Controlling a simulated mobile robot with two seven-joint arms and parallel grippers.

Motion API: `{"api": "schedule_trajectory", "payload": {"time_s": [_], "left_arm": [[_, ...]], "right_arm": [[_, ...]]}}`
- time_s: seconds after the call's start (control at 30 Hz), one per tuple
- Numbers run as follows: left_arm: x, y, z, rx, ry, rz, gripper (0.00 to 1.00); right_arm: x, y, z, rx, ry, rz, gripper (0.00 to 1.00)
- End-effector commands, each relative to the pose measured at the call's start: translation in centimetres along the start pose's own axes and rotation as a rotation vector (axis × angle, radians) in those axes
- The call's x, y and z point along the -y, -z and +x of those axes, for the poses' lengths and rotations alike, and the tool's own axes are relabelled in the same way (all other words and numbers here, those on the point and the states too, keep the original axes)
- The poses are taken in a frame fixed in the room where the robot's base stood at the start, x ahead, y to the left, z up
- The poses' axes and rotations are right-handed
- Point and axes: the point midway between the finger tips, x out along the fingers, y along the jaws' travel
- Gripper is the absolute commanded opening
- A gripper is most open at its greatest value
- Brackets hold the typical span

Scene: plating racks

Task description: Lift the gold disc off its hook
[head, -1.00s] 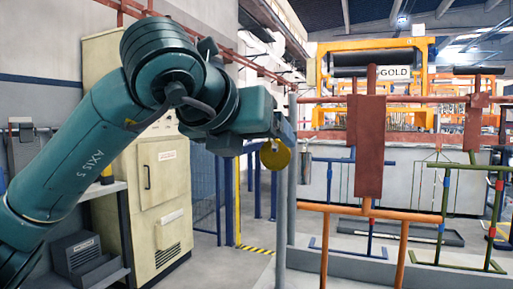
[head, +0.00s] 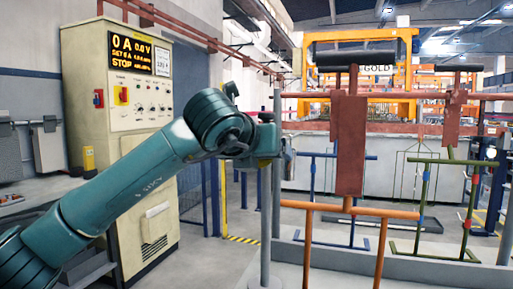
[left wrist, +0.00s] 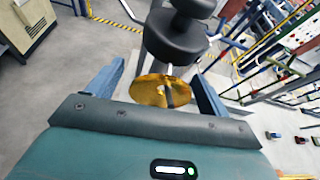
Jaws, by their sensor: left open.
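The gold disc (left wrist: 150,91) is a shiny round plate with a dark slot or mark near its middle. In the left wrist view it lies between the two blue-grey fingers of my left gripper (left wrist: 158,71), with a gap on each side. The fingers are open. In the head view my left gripper (head: 277,150) is beside a grey upright post, and only a yellow sliver of the disc (head: 265,162) shows below it. The hook itself cannot be made out. My right gripper is in neither view.
A black cylindrical part (left wrist: 175,38) stands just beyond the disc. A grey post (head: 265,225) rises close to my gripper. A red-brown rack (head: 350,145) stands to the right. A cream control cabinet (head: 125,120) is at left. Open floor lies between.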

Motion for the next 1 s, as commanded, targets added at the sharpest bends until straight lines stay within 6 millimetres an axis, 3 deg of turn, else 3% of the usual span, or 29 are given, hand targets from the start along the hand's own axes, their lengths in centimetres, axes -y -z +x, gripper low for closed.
{"api": "schedule_trajectory", "payload": {"time_s": [0.27, 0.87, 0.9, 1.0], "left_arm": [[0.01, 0.03, 0.14, 0.000, 0.000, 0.000, 0.80], [0.02, 0.00, 0.09, 0.000, 0.001, 0.000, 0.31], [0.02, 0.00, 0.09, 0.000, 0.001, 0.000, 0.53], [0.02, -0.01, 0.08, 0.000, 0.001, 0.000, 0.45]], "right_arm": [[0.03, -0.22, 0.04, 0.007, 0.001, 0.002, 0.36], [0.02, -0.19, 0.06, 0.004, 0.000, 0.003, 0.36], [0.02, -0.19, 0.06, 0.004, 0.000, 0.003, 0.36], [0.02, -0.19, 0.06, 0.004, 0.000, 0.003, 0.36]]}}
